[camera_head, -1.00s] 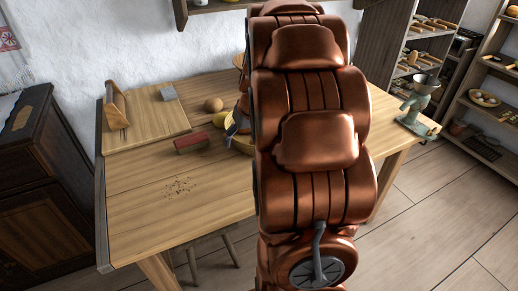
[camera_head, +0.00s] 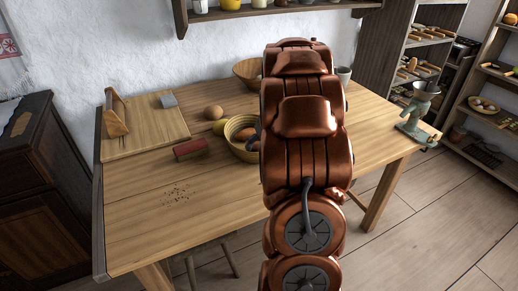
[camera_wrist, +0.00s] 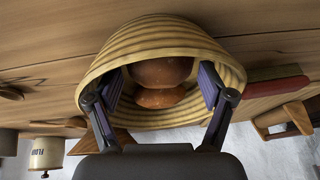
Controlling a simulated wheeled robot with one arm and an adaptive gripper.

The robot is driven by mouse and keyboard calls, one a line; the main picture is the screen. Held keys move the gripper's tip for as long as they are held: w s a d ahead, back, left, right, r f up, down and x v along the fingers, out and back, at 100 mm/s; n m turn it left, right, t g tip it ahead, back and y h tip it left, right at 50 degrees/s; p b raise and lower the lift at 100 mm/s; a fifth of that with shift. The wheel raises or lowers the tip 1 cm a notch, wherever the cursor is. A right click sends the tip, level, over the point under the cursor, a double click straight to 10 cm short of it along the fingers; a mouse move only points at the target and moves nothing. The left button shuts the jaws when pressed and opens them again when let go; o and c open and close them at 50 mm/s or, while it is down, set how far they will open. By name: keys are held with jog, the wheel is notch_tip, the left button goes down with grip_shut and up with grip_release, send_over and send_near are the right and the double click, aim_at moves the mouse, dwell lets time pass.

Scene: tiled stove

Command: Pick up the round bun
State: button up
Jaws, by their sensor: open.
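A coiled straw basket (camera_head: 232,145) stands on the table in the head view, partly hidden by my arm. In the wrist view, the basket (camera_wrist: 165,38) fills the middle and holds brown rounded bread-like pieces, one larger (camera_wrist: 163,70) and one nearer the wall side (camera_wrist: 160,98). My gripper (camera_wrist: 161,84) is open, with one finger on each side of these pieces, inside the basket's outline. I cannot tell whether the fingers touch them. In the head view my arm hides the gripper. A brown round thing (camera_head: 213,112) also lies on the table behind the basket.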

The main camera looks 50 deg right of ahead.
jog(key=shift+x, duration=1.05)
jog(key=c, duration=0.9)
